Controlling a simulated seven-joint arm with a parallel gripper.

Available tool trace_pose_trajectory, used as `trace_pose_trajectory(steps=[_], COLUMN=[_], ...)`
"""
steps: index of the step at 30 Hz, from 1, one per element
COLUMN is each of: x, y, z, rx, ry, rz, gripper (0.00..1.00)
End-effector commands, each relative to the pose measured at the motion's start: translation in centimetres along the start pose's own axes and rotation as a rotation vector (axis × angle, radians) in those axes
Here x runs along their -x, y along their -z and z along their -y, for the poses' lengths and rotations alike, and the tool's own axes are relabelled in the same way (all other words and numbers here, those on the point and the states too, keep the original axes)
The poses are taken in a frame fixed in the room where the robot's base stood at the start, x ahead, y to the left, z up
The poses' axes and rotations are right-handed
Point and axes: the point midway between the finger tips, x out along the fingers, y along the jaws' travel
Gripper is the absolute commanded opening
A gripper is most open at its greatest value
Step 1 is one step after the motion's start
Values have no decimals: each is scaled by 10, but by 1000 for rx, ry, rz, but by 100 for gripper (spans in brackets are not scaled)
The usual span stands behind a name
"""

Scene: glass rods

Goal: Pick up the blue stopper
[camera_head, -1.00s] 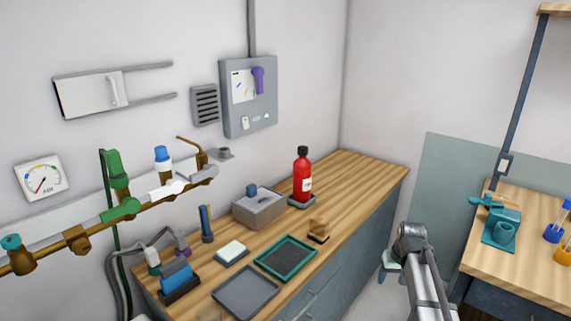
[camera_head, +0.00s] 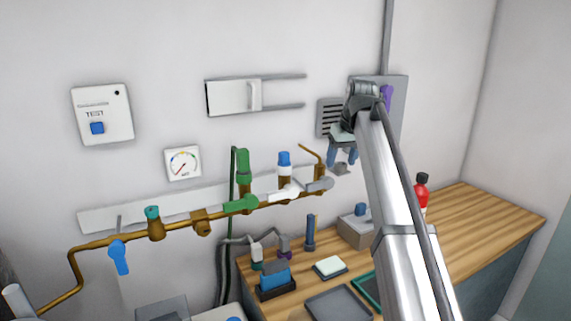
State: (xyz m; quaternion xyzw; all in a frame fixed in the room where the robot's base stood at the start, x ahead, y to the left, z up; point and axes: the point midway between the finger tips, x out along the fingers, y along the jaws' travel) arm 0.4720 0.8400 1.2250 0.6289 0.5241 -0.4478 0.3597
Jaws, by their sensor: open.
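A blue cap with a white band (camera_head: 284,159) stands upright on a brass stub of the wall pipe. A small blue knob-like piece (camera_head: 360,209) sits on top of the grey box (camera_head: 354,231) on the bench. I cannot tell for certain which of these is the blue stopper. My gripper (camera_head: 342,158) points down with its fingers apart and nothing between them. In the picture it is right of the blue cap and above the grey box, apart from both. My arm hides part of the wall panel and bench.
The brass pipe (camera_head: 202,222) carries a green valve (camera_head: 242,165), a white lever and a blue handle (camera_head: 119,257). A blue holder (camera_head: 276,279), a dark blue upright piece (camera_head: 310,233) and trays stand on the bench. The right bench top is clear.

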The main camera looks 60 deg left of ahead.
Motion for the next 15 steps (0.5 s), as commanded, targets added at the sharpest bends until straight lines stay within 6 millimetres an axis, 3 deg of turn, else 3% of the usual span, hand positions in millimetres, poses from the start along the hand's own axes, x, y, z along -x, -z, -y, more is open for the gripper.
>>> trace_pose_trajectory(steps=[1,6,10,15], x=[20,69,91,96], y=[25,62,75,79], z=[27,96,126,139], rx=[39,132,172,188], ry=[10,37,49,55], rz=[-11,-32,-40,-43], gripper=[62,62,62,62])
